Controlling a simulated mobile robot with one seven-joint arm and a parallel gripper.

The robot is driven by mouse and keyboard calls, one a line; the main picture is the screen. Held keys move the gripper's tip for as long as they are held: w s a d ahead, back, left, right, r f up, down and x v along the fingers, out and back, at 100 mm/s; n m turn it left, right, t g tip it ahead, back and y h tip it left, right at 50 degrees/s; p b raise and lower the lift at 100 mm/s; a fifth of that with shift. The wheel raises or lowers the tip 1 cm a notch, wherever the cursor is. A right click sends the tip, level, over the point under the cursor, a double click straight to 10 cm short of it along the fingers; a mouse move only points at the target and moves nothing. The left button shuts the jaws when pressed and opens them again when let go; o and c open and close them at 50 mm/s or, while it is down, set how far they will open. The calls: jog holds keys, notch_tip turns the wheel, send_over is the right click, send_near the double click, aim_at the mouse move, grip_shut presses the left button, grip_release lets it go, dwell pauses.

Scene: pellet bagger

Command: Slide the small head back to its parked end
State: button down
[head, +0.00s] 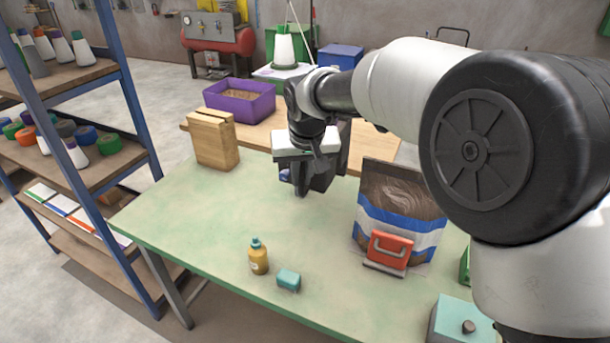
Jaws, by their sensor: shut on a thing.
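My gripper (301,185) points down over the back middle of the green table, to the left of the pellet bag. It is shut on a dark part that its own hand and fingers mostly hide. A dark grey block (328,176), which may be the small head, shows right beside the fingers. A bit of blue shows at the left of the fingers. I cannot make out a rail or its parked end. The pellet bag (398,190), brown with a blue and white band, stands upright at the right.
A wooden block (214,140) is at the back left. The table's left middle is clear.

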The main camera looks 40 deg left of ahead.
jog(key=shift+r, duration=0.1)
jog(key=c, duration=2)
grip_release()
jog(key=shift+c, duration=0.2)
jog(key=v, duration=1.7)
jog(key=shift+d, duration=0.2)
jog(key=shift+r, duration=0.1)
